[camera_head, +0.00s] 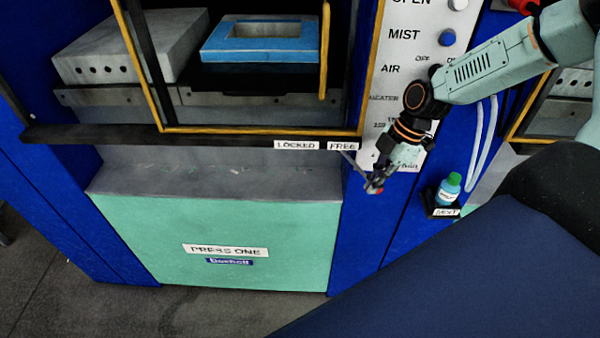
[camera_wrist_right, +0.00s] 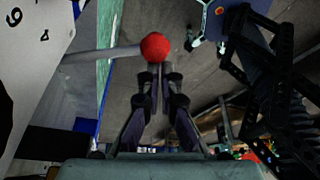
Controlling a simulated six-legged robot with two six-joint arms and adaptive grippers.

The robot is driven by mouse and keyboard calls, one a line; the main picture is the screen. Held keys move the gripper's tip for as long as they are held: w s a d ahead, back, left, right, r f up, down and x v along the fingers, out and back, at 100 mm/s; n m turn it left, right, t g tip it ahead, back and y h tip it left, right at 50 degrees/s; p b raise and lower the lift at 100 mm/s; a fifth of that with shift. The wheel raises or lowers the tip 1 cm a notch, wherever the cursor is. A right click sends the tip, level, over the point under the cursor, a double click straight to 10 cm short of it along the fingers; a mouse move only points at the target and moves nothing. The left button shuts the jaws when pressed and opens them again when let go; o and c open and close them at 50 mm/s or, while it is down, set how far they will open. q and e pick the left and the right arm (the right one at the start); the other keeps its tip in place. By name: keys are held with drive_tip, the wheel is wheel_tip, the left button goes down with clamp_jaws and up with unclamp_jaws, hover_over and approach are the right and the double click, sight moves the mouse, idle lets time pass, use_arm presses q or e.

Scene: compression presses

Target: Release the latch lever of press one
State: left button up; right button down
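Press one (camera_head: 225,225) has a green front panel with its name label. Its latch lever (camera_head: 352,163) is a thin grey rod below the FREE label (camera_head: 342,146), slanting down and right to a red knob (camera_head: 377,191). The LOCKED label (camera_head: 296,145) is to the left. My right gripper (camera_head: 376,181) is at the knob end. In the right wrist view the red knob (camera_wrist_right: 156,46) sits right at the tips of the gripper (camera_wrist_right: 157,68), whose fingers are together; the rod (camera_wrist_right: 100,54) runs left. Contact with the knob is unclear. My left gripper is not in view.
The press's yellow-framed guard (camera_head: 260,131) is above the lever, with a blue mould (camera_head: 262,38) inside. A control panel (camera_head: 404,50) with buttons stands behind my right arm. A small bottle (camera_head: 449,187) stands on a NEXT holder (camera_head: 445,212) to the right.

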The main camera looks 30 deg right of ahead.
drive_tip(key=shift+w+d, duration=0.15)
drive_tip(key=shift+d+r, duration=0.15)
drive_tip(key=shift+r, duration=0.15)
drive_tip(key=v, duration=0.4)
drive_tip(key=shift+r, duration=0.4)
drive_tip(key=shift+v, duration=0.8)
drive_tip(key=shift+r, duration=0.2)
drive_tip(key=shift+s, duration=0.25)
drive_tip(key=shift+w, duration=0.15)
